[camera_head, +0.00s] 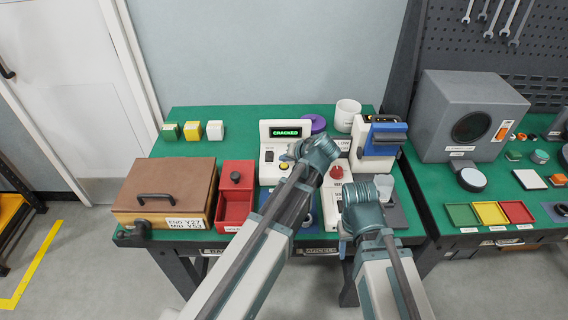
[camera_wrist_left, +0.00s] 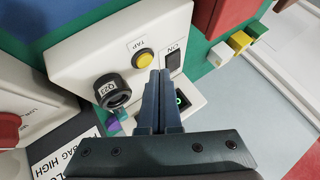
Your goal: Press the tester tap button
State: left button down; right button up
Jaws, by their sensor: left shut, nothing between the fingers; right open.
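The tester (camera_head: 287,128) is a white box with a green display reading "CRACKED". In the left wrist view its yellow TAP button (camera_wrist_left: 143,60) sits on the white panel, between a black ON switch (camera_wrist_left: 173,61) and a dark round knob (camera_wrist_left: 111,91). My left gripper (camera_wrist_left: 160,73) is shut and empty, its tips just beside the yellow button; contact cannot be told. In the head view my left gripper (camera_head: 291,157) is in front of the tester and hides part of the panel. My right gripper (camera_head: 362,206) is over the bench's right front, its fingers mostly hidden.
A red box with a black knob (camera_head: 235,192) and a brown lidded case (camera_head: 168,188) stand left of the tester. A red button (camera_head: 337,172) and a blue-white device (camera_head: 382,140) are to its right. Small coloured blocks (camera_head: 192,130) lie at back left.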

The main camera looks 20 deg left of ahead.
pick_arm(q)
notch_tip(320, 180, up, 5)
jog(key=p, duration=0.5)
dwell(0.4)
dwell(0.5)
jog(key=s+d+f+m+g+h, duration=0.1)
jog(key=s+d, duration=0.1)
jog(key=s, duration=0.2)
jog(key=s+d+f+g+h, duration=0.1)
jog(key=s+d+f, duration=0.1)
jog(key=s, duration=0.3)
jog(key=s+d+f+m+g+h, duration=0.1)
jog(key=s+d+f, duration=0.1)
jog(key=s+d, duration=0.1)
jog(key=shift+s+m, duration=0.3)
jog(key=shift+s, duration=0.35)
jog(key=s+d+f+m+g+h, duration=0.1)
jog(key=s+d, duration=0.4)
jog(key=s, duration=0.5)
jog(key=shift+d+f+m+g+h, duration=0.25)
jog(key=shift+f+m+g+h, duration=0.05)
jog(key=shift+m+g+h, duration=0.6)
